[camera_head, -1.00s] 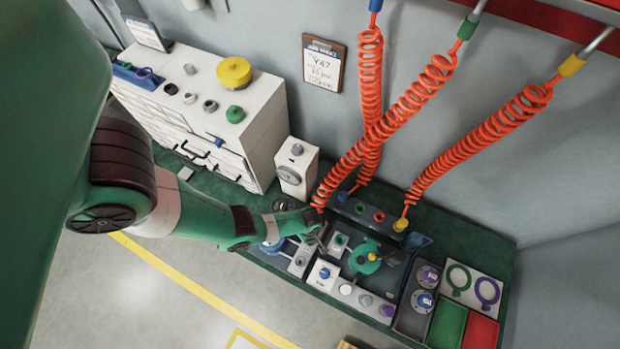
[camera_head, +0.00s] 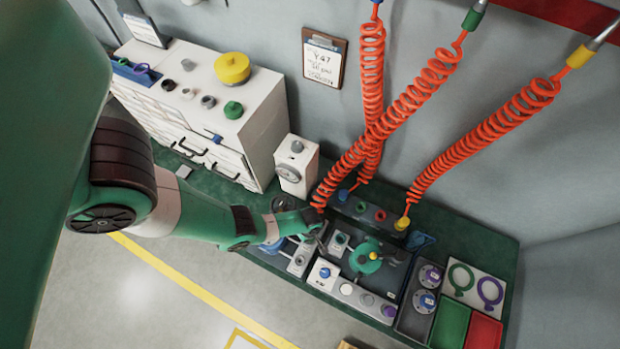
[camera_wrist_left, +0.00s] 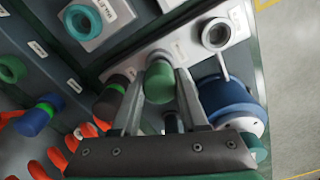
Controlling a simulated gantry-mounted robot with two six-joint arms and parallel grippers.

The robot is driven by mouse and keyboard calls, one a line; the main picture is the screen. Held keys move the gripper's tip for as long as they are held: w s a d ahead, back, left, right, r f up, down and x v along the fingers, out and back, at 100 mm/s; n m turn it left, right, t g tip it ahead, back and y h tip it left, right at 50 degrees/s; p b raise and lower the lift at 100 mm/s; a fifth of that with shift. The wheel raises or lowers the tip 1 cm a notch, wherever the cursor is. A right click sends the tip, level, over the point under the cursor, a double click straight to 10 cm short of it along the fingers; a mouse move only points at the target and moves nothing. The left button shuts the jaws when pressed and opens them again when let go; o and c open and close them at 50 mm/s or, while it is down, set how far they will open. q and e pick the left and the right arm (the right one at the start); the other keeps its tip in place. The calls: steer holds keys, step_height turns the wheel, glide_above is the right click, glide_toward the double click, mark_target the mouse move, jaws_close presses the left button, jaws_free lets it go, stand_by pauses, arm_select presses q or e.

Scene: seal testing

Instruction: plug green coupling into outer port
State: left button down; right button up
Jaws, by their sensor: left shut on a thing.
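My left gripper (camera_head: 320,232) is over the left part of the bench fixture in the head view. In the left wrist view its two fingers (camera_wrist_left: 158,100) are shut on the green coupling (camera_wrist_left: 159,83). The coupling's far end is close to a pale block (camera_wrist_left: 185,45); I cannot tell whether it touches or enters a port there. A round open port (camera_wrist_left: 216,34) shows on that block, to the right of the coupling. The orange hose with the green top fitting (camera_head: 472,20) runs down to my left gripper. My right gripper is not in view.
A blue round part (camera_wrist_left: 225,105) stands close to the right finger. The yellow-ended hose (camera_head: 402,223) reaches the rack. A white cabinet (camera_head: 255,130) stands behind my arm.

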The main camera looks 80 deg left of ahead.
arm_select(q)
steer(key=shift+f+b, duration=0.4)
steer(key=shift+f, duration=0.1)
steer(key=shift+c, duration=1.8)
jaws_free()
step_height(320, 180, up, 12)
steer(key=p, duration=1.1)
steer(key=shift+f+p, duration=0.1)
steer(key=shift+p, duration=0.3)
steer(key=shift+f, duration=0.1)
